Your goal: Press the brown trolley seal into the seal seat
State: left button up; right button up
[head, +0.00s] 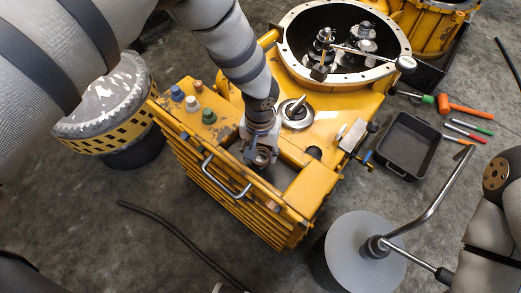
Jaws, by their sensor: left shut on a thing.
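My left gripper (262,158) comes down from the top over the yellow transmission housing (350,101), above a recess near the front edge. It is shut on a small brown ringed piece (262,155), which I take to be the brown trolley seal; the fingers hide much of it. I cannot make out the seal seat for certain. A silver ring with a short lever (297,112) sits on the housing just right of the gripper. A dark round hole (314,153) lies further right. My right arm enters at the right edge, but its gripper is not visible.
A black tray (408,145) and several hand tools (462,106) lie right. A grey disc with a bent metal bar (365,255) stands front right. A drum (105,105) stands left.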

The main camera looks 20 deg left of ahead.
pick_arm(q)
jog(key=shift+f+b, duration=0.7)
jog(key=shift+f, duration=0.7)
jog(key=o, duration=1.1)
pick_arm(e)
jog(key=shift+s+f, duration=0.4)
jog(key=shift+f, duration=0.2)
pick_arm(q)
jog(key=shift+o, duration=0.5)
jog(key=o, duration=0.4)
jog(key=shift+r+p, duration=2.25)
jog(key=shift+r, duration=1.85)
pick_arm(e)
jog(key=shift+t, duration=0.4)
jog(key=v, duration=0.2)
jog(key=w+v, duration=0.1)
jog(key=v, duration=0.2)
jog(key=shift+f, duration=0.15)
pick_arm(q)
jog(key=shift+f, duration=0.1)
